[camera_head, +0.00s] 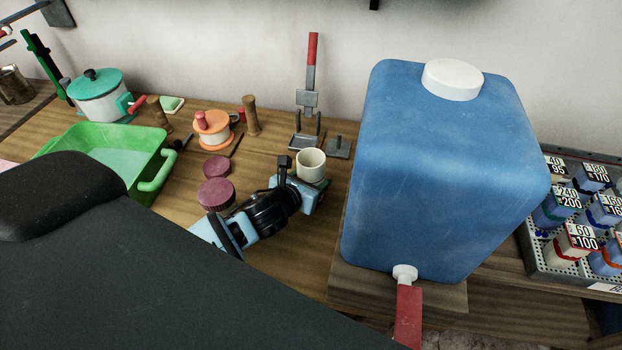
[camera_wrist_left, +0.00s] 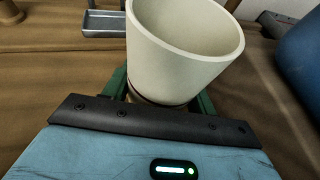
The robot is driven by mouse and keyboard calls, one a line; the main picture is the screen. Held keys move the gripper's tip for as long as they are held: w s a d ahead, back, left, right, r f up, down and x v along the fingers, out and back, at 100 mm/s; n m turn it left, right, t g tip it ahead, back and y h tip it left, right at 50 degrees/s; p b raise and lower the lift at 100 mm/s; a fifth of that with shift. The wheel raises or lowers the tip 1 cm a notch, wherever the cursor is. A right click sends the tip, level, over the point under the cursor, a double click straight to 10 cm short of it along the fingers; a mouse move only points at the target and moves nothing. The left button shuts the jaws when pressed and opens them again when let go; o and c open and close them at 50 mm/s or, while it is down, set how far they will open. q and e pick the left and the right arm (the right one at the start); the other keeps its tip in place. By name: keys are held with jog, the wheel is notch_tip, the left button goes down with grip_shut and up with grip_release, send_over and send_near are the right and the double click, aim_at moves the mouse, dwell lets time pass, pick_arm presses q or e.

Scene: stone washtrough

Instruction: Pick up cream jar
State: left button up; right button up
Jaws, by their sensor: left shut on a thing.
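The cream jar (camera_head: 311,163) is a small off-white cup shape with an open top, left of the big blue tank. It also fills the upper middle of the left wrist view (camera_wrist_left: 185,45), its mouth up. My left gripper (camera_head: 311,184) is shut on the jar's lower part. In the left wrist view the green fingers of this gripper (camera_wrist_left: 160,98) show on both sides of the jar's base. I cannot tell whether the jar touches the table. My right gripper is not in view.
The blue tank (camera_head: 445,170) with a white cap stands close on the right. Two maroon round pots (camera_head: 216,192) lie left of my gripper. A red-handled metal stand (camera_head: 309,100) is behind the jar. A green basin (camera_head: 110,150) and a lidded pot (camera_head: 100,98) are at left.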

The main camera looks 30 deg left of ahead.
aim_at(310, 170)
pick_arm(q)
jog(key=shift+r, duration=0.1)
jog(key=shift+r, duration=1.55)
jog(key=shift+s+r, duration=0.2)
jog(key=s+a+r, duration=0.1)
jog(key=s, duration=1.4)
jog(key=shift+s+a+r, duration=0.15)
jog(key=shift+s, duration=0.15)
